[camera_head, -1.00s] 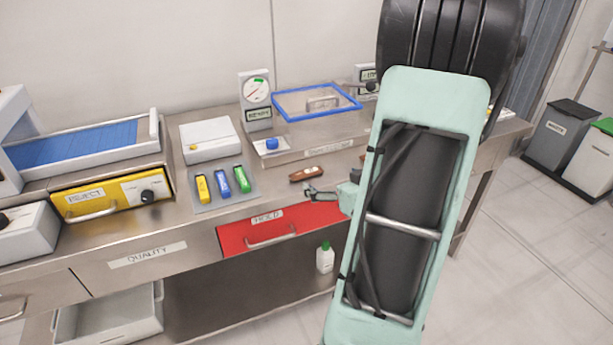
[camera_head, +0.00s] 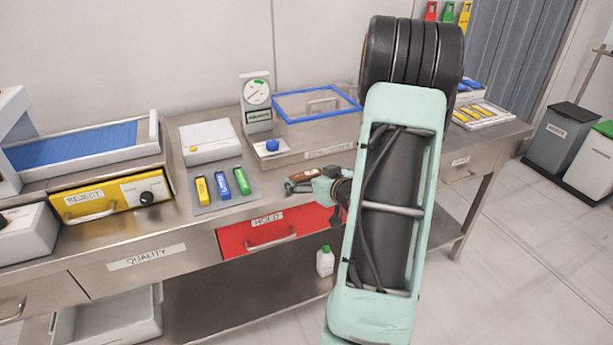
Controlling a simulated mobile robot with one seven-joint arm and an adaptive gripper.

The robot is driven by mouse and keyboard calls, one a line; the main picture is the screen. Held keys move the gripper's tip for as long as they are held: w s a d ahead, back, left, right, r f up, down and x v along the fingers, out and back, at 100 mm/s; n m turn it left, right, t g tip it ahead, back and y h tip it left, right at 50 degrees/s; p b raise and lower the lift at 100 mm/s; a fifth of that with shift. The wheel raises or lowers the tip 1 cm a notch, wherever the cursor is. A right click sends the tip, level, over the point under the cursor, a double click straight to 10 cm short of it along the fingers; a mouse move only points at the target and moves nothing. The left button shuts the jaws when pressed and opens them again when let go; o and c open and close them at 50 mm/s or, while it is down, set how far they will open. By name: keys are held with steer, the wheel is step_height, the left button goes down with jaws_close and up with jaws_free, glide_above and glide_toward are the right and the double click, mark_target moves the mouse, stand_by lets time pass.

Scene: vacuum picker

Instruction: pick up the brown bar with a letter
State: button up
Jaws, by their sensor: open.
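The brown bar (camera_head: 300,176) lies on the steel counter, behind the red HOLD drawer. A pale mark shows on it, too small to read as a letter. My gripper (camera_head: 291,187) is open at the near side of the bar, its fingers pointing left, and it partly covers the bar. I cannot tell whether the fingers touch the bar or are around it.
A yellow bar (camera_head: 202,188), a blue bar (camera_head: 222,185) and a green bar (camera_head: 242,180) lie to the left on a grey mat. A blue-rimmed clear lid (camera_head: 318,119) sits behind on a raised steel box. The red drawer (camera_head: 270,232) is below.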

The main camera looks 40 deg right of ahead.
steer(key=c, duration=1.2)
steer(key=shift+o, duration=0.2)
steer(key=shift+r, duration=0.1)
steer(key=shift+r, duration=0.55)
step_height(320, 180, up, 2)
steer(key=shift+r+p, duration=0.25)
steer(key=shift+p, duration=0.15)
steer(key=r+p+v, duration=0.1)
steer(key=v, duration=0.7)
steer(key=w+a+r+p+v, duration=0.1)
steer(key=r+v, duration=0.1)
steer(key=v, duration=0.6)
steer(key=shift+a+p, duration=0.3)
